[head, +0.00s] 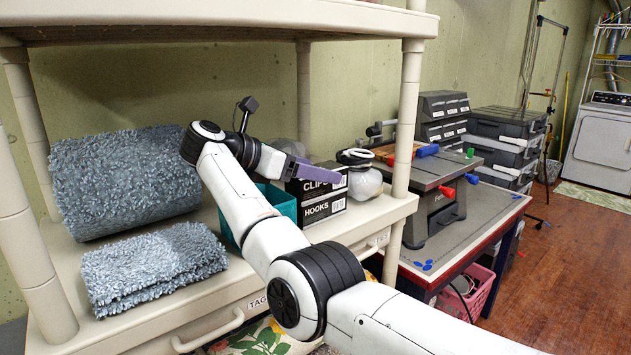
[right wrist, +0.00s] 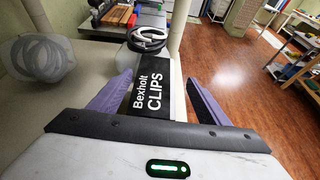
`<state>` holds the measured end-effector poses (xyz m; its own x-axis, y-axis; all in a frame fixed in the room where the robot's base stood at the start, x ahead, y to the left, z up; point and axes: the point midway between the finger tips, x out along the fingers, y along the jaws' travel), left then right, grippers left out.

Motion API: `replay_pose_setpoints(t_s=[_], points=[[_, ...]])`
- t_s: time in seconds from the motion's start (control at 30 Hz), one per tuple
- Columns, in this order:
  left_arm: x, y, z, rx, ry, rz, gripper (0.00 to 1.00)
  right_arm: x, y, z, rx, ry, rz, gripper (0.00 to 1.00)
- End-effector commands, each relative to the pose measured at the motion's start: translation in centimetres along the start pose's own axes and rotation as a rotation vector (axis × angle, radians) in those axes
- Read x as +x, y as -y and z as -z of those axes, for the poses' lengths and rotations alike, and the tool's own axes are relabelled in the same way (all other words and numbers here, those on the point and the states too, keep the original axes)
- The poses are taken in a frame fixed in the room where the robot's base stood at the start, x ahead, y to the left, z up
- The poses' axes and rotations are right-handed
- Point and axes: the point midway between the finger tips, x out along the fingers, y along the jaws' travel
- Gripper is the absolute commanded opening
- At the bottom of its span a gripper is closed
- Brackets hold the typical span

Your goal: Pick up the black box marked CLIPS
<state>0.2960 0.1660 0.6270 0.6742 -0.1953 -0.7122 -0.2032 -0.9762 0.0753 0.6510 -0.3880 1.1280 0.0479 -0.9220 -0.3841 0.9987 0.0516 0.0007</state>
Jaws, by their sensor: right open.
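The black box marked CLIPS (head: 327,186) lies on top of another black box marked HOOKS (head: 322,211) on the cream shelf. In the right wrist view the CLIPS box (right wrist: 156,92) lies between the two purple fingers of my right gripper (right wrist: 159,79), its lettering facing the camera. The fingers are spread, one on each side of the box; I cannot tell whether either touches it. In the head view my right gripper (head: 318,170) is at the top of the box and hides part of it. My left gripper is not in view.
A teal bin (head: 284,204) stands left of the boxes. A clear jar-like thing with a dark ring (head: 364,182) is close on their right. Grey rugs (head: 150,265) fill the shelf's left. A shelf post (head: 407,120) and the upper shelf (head: 220,20) frame the space.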

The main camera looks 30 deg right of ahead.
Motion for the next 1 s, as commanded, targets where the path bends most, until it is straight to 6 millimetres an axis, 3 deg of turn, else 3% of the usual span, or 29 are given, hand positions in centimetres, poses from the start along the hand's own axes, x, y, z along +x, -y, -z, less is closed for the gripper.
replay_pose_setpoints(t_s=[0.37, 0.67, 0.93, 1.0], points=[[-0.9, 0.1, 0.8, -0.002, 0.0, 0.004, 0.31, 4.8, -0.7, -0.6, -0.001, 0.002, 0.002, 0.7], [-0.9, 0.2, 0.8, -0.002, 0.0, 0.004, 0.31, 5.3, -0.8, -0.5, -0.001, 0.001, -0.001, 0.7], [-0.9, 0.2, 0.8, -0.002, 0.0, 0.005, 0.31, 5.3, -0.8, -0.5, -0.001, 0.001, -0.001, 0.26], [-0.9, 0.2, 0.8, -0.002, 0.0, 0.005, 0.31, 5.3, -0.8, -0.6, 0.0, 0.002, -0.001, 0.22]])
